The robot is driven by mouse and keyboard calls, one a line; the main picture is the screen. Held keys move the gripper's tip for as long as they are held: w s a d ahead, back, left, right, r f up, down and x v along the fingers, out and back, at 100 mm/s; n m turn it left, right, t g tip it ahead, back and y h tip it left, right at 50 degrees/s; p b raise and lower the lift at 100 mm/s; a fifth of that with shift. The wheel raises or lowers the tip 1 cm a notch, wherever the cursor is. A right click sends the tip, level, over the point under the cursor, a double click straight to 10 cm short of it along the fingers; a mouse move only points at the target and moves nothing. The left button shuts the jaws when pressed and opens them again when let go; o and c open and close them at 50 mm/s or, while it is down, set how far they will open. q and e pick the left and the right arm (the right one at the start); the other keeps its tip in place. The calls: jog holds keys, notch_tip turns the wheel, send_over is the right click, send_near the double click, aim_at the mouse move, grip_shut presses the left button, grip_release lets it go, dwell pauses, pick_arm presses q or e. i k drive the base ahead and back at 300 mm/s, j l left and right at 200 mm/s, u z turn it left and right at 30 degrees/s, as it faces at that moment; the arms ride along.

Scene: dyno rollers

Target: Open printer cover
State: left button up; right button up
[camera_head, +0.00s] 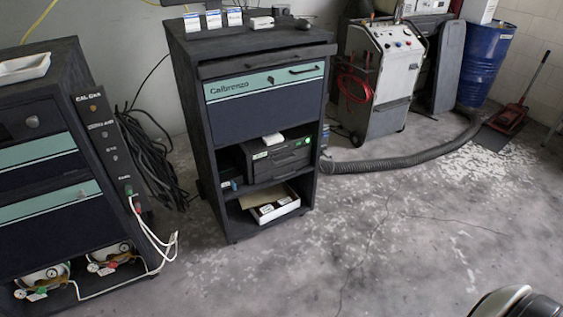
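A dark boxy unit that looks like the printer (284,160) sits on the middle shelf of the dark cabinet in the centre. A green light shows at the right of its front. A small white item (272,139) lies on its top. Its cover looks shut, but the unit is small and dark in the picture, so its edges are hard to make out. Neither of my grippers is in view.
The dark cabinet (263,111) has a drawer above and a lower shelf with an open box (275,208). Another cabinet (38,150) stands left, with cables and hoses between. A grey machine (380,75), thick hose (400,160) and blue drum (487,65) stand right.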

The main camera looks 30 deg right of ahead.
aim_at(265, 164)
jog(key=i+l, duration=0.15)
jog(key=l, duration=0.15)
jog(key=i+l+u, duration=0.1)
jog(key=l, duration=0.2)
jog(key=i+l+u, duration=0.1)
jog(key=l, duration=0.2)
jog(key=i+l, duration=0.2)
jog(key=l+u, duration=0.05)
jog(key=l, duration=0.05)
